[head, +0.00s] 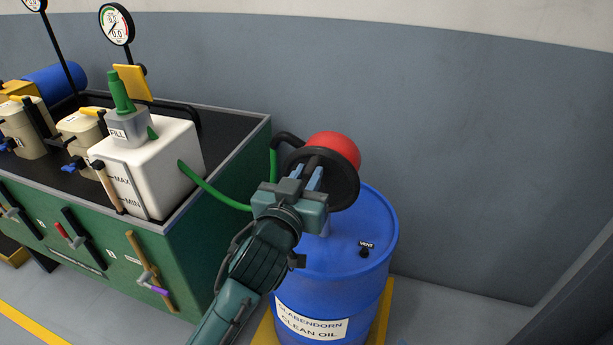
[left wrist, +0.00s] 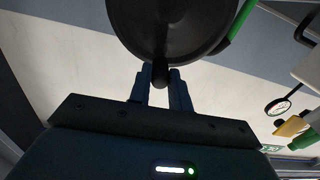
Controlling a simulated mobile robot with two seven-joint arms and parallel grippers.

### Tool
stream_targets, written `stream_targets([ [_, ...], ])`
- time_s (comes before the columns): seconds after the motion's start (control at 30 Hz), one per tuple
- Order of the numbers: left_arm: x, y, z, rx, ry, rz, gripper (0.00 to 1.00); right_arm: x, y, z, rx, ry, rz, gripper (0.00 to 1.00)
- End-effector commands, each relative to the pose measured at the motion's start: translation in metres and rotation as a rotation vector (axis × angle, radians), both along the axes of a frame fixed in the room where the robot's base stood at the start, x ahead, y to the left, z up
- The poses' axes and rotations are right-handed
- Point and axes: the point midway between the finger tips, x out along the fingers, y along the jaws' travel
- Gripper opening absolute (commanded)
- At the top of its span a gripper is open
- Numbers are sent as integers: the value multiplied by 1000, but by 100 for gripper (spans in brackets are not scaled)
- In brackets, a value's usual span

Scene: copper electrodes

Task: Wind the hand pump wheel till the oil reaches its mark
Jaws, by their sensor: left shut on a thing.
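The black hand pump wheel (head: 346,188) sits in front of the red pump body (head: 336,147) on top of the blue oil drum (head: 350,262). My left gripper (head: 314,174) is shut on the wheel's dark handle. The left wrist view shows the handle (left wrist: 160,75) between the fingers, below the black wheel (left wrist: 170,25). A green hose (head: 213,190) runs from the pump side to the white oil tank (head: 160,165), which has MAX and MIN marks on its front. I cannot make out the oil level. My right gripper is not in view.
The green bench (head: 190,262) stands left of the drum, with levers on its front and beige units (head: 80,135) on top. Two gauges (head: 116,24) stand on posts. The drum rests on a yellow base (head: 384,318). A grey wall (head: 470,140) is behind; floor right of the drum is clear.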

Motion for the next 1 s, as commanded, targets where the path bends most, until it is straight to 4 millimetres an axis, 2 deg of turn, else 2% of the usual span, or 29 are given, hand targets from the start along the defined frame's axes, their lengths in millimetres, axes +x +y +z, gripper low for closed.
stream_targets([
  [0.03,0,0,0,0,0,0,20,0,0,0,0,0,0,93],
  [0.3,0,0,0,0,0,0,42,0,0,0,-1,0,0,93],
  [0.57,-2,1,0,0,1,0,42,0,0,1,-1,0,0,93],
  [1.0,-42,14,0,0,2,0,42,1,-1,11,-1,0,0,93],
])
